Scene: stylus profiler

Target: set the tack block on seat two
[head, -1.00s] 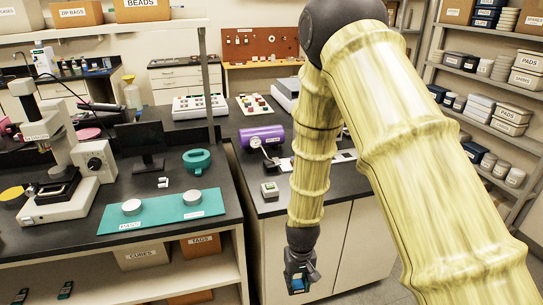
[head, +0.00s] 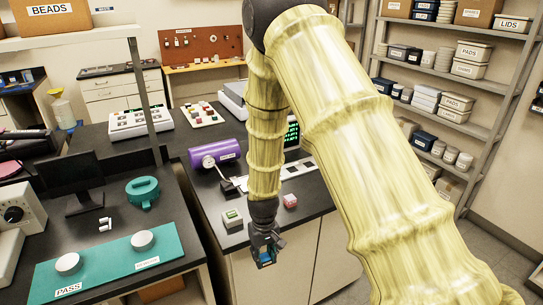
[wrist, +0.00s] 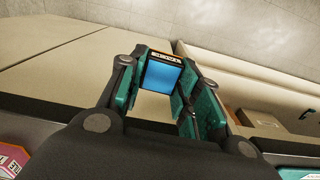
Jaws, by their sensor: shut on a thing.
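My gripper (head: 264,246) is shut on a small block with a blue face (head: 266,258) and holds it in the air in front of the dark counter's front edge. In the wrist view the blue face (wrist: 168,76) sits between the teal finger pads, under a small label too small to read. A pale strip with dark squares (head: 290,171) lies on the counter behind my arm, partly hidden. I cannot read any seat numbers on it. A green-topped block (head: 232,217) and a red block (head: 290,201) stand near the counter's front edge, on either side of my forearm.
A purple cylinder (head: 215,153) with a round gauge and a screen with green digits (head: 292,134) stand on the counter. The left bench carries a teal mat (head: 110,268) with two grey discs and a teal ring-shaped thing (head: 142,191). Shelves (head: 445,95) stand at the right.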

